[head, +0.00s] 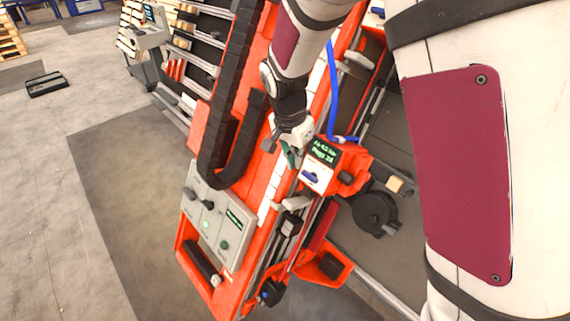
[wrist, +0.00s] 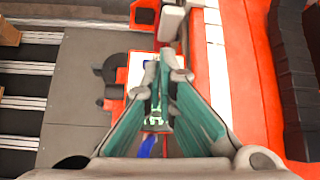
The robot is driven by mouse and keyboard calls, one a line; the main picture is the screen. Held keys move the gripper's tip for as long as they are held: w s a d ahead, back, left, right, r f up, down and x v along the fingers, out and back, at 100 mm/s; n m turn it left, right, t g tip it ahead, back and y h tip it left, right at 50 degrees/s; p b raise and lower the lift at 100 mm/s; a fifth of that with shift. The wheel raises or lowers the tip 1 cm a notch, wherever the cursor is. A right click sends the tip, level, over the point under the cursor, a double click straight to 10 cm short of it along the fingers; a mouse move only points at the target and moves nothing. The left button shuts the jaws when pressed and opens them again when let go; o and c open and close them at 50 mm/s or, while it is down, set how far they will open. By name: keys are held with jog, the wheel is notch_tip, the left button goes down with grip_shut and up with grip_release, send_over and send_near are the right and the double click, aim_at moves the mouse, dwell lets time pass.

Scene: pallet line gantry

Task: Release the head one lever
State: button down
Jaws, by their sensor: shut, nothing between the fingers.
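An orange head unit (head: 350,163) with a lit green-text display (head: 325,151) sits on the orange gantry beam. On its white plate (head: 318,172) is a small dark blue lever (head: 309,177); I cannot read any label marking it as head one. My gripper (head: 290,160) is close beside this unit, to the left of the display, with green finger pads. In the wrist view my gripper (wrist: 158,78) is shut and empty, its fingertips over the white plate (wrist: 137,72). A bit of the blue lever (wrist: 147,63) shows behind them; whether they touch it is unclear.
A bright blue hose (head: 332,95) runs to the unit. A grey control panel (head: 218,222) with knobs and buttons is on the beam below left. A black cable chain (head: 232,130) lies left of my arm. A round black part (head: 375,212) projects right. Floor at left is mostly clear.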

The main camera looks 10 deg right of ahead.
notch_tip(320, 180, down, 7)
jog(key=w+a+m+h, duration=0.1)
jog(key=w+a, duration=0.1)
jog(key=shift+w+a, duration=0.2)
jog(key=shift+w, duration=0.1)
jog(key=p, duration=0.1)
send_over(295, 200)
jog(key=s+a, duration=0.1)
notch_tip(295, 200, down, 10)
jog(key=shift+r, duration=0.2)
jog(key=shift+a+f, duration=0.1)
